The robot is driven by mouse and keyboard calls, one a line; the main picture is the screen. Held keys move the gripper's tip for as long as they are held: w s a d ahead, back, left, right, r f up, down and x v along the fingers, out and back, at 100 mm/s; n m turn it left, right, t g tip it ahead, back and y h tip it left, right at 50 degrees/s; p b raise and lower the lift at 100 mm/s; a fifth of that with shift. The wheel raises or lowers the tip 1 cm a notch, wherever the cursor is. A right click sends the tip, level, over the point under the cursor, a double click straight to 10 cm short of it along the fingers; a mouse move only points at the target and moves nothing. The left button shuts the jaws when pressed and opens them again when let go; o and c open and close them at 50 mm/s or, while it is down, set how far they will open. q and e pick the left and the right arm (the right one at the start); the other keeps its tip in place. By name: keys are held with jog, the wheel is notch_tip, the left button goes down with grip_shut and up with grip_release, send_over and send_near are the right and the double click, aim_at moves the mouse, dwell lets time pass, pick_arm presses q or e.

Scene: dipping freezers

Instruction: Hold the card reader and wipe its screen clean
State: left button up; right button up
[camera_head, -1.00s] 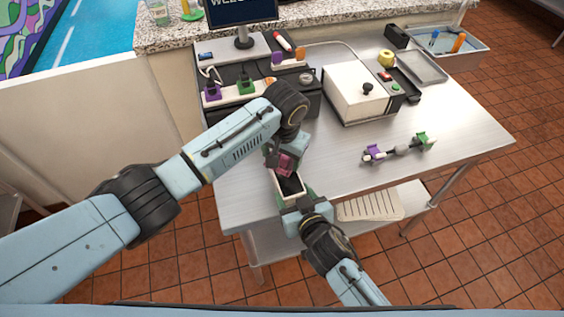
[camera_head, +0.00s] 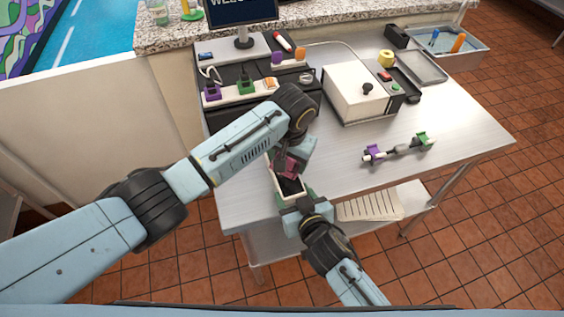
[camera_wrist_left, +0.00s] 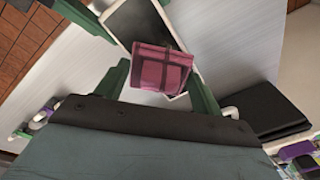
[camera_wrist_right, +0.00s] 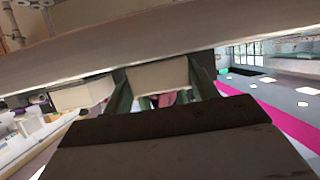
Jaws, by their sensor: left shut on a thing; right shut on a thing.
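The card reader (camera_head: 275,180) is a pale slim box with a dark screen, held above the front left part of the steel table. My right gripper (camera_head: 296,203) is shut on its near end; the right wrist view shows the reader's pale body (camera_wrist_right: 158,75) between the green fingers. My left gripper (camera_head: 288,160) is shut on a folded dark pink cloth (camera_wrist_left: 160,68). The cloth lies over part of the reader's screen, seemingly touching it. In the left wrist view the reader (camera_wrist_left: 137,20) extends beyond the cloth. The cloth hides part of the screen; I cannot tell whether marks are on it.
The steel table (camera_head: 330,170) is bare around the grippers. A rack with purple and green clips (camera_head: 398,150) lies to the right. A white box with a black knob (camera_head: 355,95), a grey tray (camera_head: 422,66) and a monitor (camera_head: 240,10) stand farther back.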

pick_arm(q)
jog(key=shift+a, duration=0.1)
jog(key=shift+w+a+f, duration=0.1)
jog(key=shift+w+a, duration=0.2)
jog(key=shift+a, duration=0.3)
jog(key=shift+w+a, duration=0.25)
jog(key=shift+a, duration=0.3)
jog(key=shift+s, duration=0.1)
jog(key=shift+s+d, duration=0.3)
jog(key=shift+d, duration=0.25)
jog(key=shift+s+d, duration=0.3)
jog(key=shift+d, duration=0.2)
jog(key=shift+a, duration=0.1)
jog(key=shift+w+a+r, duration=0.25)
jog(key=shift+w+a, duration=0.45)
jog(key=shift+a, duration=0.15)
